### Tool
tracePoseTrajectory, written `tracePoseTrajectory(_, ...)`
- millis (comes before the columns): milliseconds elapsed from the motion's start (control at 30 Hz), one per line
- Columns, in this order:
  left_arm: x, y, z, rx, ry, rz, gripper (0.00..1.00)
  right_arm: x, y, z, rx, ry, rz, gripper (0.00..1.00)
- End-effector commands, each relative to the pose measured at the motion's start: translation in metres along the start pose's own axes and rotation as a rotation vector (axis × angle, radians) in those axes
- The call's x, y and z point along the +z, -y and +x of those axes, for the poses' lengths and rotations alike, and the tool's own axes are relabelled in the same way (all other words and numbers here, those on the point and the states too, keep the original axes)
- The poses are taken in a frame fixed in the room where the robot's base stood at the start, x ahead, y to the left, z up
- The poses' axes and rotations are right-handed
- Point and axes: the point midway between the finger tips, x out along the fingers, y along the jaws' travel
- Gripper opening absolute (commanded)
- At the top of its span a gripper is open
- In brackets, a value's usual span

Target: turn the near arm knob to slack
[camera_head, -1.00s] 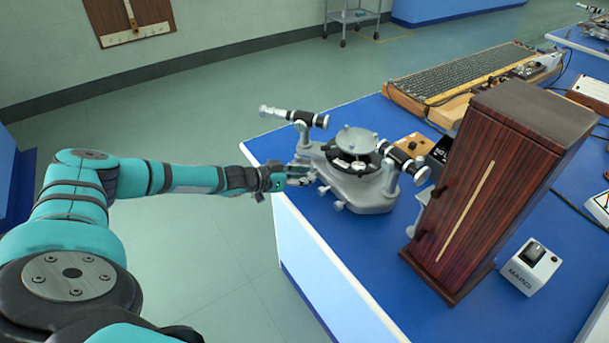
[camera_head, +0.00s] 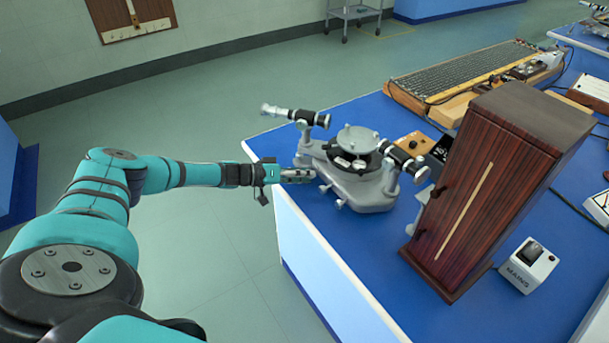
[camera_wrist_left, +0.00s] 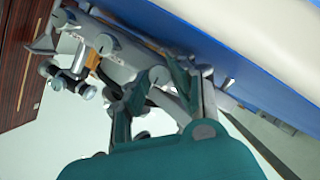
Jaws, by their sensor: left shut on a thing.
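The grey spectrometer (camera_head: 362,188) stands on the near left corner of the blue bench, with a black-and-silver tube arm (camera_head: 290,115) at its far left and another tube arm (camera_head: 402,160) at its right. Small silver knobs (camera_head: 339,203) stick out of its near left side. My left gripper (camera_head: 302,175) reaches in level from the left and is shut on a small knob at that side. The fingers hide most of this knob. In the left wrist view, my left gripper (camera_wrist_left: 178,78) is against the spectrometer's grey body (camera_wrist_left: 118,62). My right gripper is not in view.
A tall dark wooden cabinet (camera_head: 500,190) stands right of the spectrometer, with a white MAINS box (camera_head: 528,266) beside it. A keyboard-like unit (camera_head: 460,75) lies behind. The bench's left edge is just under my gripper; open floor lies left.

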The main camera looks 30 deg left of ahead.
Motion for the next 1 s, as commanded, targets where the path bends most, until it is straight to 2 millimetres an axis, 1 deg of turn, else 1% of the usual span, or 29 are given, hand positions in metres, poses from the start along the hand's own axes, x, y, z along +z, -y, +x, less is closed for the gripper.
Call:
tracePoseTrajectory(33, -0.0034, 0.0004, -0.0004, 0.000, -0.007, -0.005, 0.00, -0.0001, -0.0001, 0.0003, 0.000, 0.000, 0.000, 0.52)
tracePoseTrajectory(467, -0.0042, 0.0002, -0.0005, 0.003, -0.008, -0.012, 0.00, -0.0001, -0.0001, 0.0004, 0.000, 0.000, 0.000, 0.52)
tracePoseTrajectory(500, -0.0043, 0.0002, -0.0005, 0.003, -0.008, -0.012, 0.25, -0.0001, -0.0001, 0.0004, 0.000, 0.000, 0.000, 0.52)
tracePoseTrajectory(600, -0.0037, 0.0001, -0.0004, 0.003, -0.007, -0.012, 0.39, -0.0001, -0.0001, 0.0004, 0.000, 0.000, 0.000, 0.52)
tracePoseTrajectory(667, -0.0030, 0.0002, -0.0003, 0.003, -0.006, -0.012, 0.45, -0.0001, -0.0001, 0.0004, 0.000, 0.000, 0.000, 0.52)
tracePoseTrajectory(1000, -0.0002, 0.0012, -0.0025, 0.002, -0.001, -0.012, 0.45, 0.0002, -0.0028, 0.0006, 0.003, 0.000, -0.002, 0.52)
